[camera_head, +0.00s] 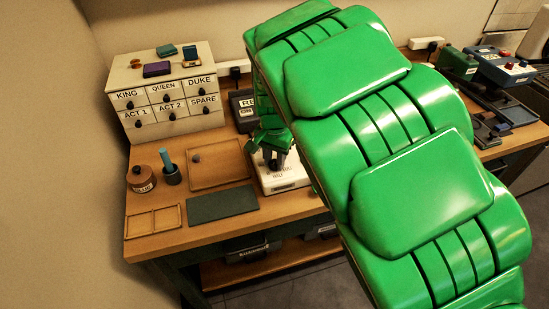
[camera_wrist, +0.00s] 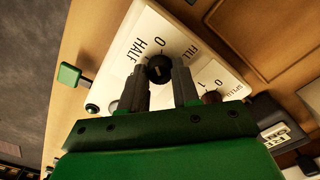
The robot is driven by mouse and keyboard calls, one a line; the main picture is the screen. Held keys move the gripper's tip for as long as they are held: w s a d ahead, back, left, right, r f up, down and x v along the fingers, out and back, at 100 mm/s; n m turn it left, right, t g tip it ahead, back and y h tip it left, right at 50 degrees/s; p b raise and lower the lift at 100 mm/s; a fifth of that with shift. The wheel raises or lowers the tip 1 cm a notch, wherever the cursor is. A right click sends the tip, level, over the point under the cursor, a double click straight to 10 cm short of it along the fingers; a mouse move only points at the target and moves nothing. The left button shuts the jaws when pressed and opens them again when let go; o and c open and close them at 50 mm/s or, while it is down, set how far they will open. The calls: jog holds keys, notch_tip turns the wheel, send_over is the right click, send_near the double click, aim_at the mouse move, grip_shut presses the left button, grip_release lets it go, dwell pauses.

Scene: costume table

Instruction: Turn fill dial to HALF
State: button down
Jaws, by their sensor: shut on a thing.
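The fill dial (camera_wrist: 159,68) is a round black knob on a white panel (camera_wrist: 140,30) in the wrist view. HALF is printed to its left, and 0 and FILL to its upper right. A pale mark shows on the knob, but its exact direction is hard to tell. My gripper (camera_wrist: 160,76) has one grey finger on each side of the dial and is shut on it. In the head view my gripper (camera_head: 272,158) points down at the white box (camera_head: 284,184); the dial is hidden there by the fingers and my green arm.
In the wrist view, a brown knob (camera_wrist: 212,97) is close to the right finger. A green-tipped lever (camera_wrist: 70,74) and a dark button (camera_wrist: 92,108) are at the left. In the head view, a wooden tray (camera_head: 217,182) and green mat (camera_head: 222,205) lie left of the box.

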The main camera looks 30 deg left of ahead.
aim_at(275, 162)
jog(key=n, duration=0.7)
dwell(0.6)
jog(key=c, duration=0.8)
grip_release()
jog(key=shift+r, duration=3.95)
